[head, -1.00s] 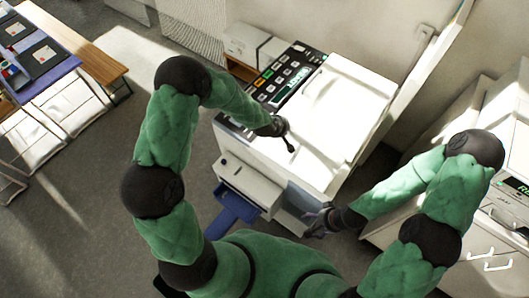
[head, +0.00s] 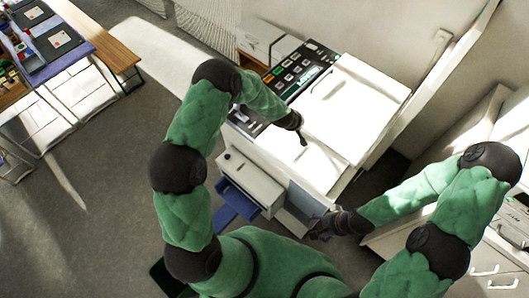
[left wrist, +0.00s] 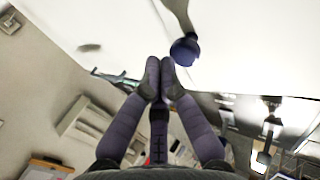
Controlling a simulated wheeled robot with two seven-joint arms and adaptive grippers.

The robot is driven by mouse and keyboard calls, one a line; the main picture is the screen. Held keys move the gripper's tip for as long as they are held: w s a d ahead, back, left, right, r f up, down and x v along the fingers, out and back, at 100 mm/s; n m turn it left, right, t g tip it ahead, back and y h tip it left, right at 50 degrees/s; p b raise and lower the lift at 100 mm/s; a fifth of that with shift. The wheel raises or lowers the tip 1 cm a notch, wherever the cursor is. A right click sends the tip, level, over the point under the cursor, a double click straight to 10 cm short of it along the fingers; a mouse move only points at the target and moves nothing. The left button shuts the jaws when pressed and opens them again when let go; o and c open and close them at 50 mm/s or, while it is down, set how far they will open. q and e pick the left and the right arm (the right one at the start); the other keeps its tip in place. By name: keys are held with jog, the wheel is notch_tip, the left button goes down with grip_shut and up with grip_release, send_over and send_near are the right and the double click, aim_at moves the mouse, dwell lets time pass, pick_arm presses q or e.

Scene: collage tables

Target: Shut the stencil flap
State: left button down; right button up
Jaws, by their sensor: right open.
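The white copier-like machine (head: 270,158) stands ahead of me, with a broad white panel (head: 362,100) on top. I cannot tell surely whether this panel is the stencil flap. It looks nearly flat, with a slot-like handle mark at its upper left. My left gripper (head: 303,139) is over the machine's top, at the panel's left edge; contact is unclear. In the left wrist view its fingertips (left wrist: 159,68) are together and empty, below a white surface (left wrist: 100,25) and a dark purple knob (left wrist: 185,51) on a grey stem. My right gripper (head: 318,232) is open and empty beside the machine's lower front.
A white cabinet (head: 500,240) stands at the right. A wood-topped table (head: 100,40) is at the far left, with open floor between.

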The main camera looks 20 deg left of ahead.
pick_arm(q)
jog(key=shift+b+x, duration=0.8)
jog(key=shift+x, duration=0.75)
pick_arm(e)
jog(key=shift+w+d+f, duration=0.1)
jog(key=shift+w+f, duration=0.15)
jog(key=shift+f, duration=0.75)
pick_arm(q)
jog(key=shift+s+f, duration=0.2)
